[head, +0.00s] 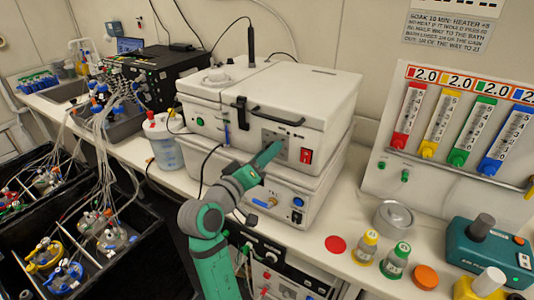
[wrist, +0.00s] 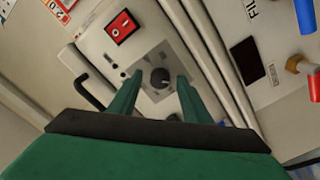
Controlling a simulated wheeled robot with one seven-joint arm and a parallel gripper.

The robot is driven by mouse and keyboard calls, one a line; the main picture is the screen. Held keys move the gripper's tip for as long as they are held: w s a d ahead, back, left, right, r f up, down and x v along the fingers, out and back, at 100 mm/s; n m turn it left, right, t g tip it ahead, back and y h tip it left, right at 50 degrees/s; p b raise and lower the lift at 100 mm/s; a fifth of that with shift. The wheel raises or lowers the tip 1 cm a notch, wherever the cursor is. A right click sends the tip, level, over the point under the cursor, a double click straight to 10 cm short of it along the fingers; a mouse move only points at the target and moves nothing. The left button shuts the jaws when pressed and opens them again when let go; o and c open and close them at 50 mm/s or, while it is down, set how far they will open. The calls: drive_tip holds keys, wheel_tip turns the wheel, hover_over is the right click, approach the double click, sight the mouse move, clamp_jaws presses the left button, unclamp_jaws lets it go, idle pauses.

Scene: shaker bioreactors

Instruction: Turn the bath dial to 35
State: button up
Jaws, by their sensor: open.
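The bath dial (wrist: 159,76) is a small dark round knob on a grey square plate, on the front of the white bath unit (head: 325,100). In the wrist view it shows between the two green fingers of my gripper (wrist: 157,80). The fingers are apart, one on each side of the knob in the picture, with nothing held. I cannot tell whether the tips reach the knob's depth. In the head view my gripper (head: 268,154) points at the bath's front panel and hides the dial. The dial's setting is too small to read.
A red switch (head: 306,155) sits right of the dial area; it also shows in the wrist view (wrist: 122,26). A black handle (head: 284,115) juts out above. A second white unit (head: 300,200) stands below. Bottles (head: 367,246) and a teal device (head: 487,250) occupy the right bench.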

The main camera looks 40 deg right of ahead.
drive_tip(key=shift+w+d, duration=0.1)
drive_tip(key=shift+d, duration=0.15)
drive_tip(key=c, duration=1)
drive_tip(key=shift+c, duration=0.2)
drive_tip(key=shift+m, duration=0.3)
drive_tip(key=shift+w+m, duration=0.1)
drive_tip(key=shift+m, duration=13)
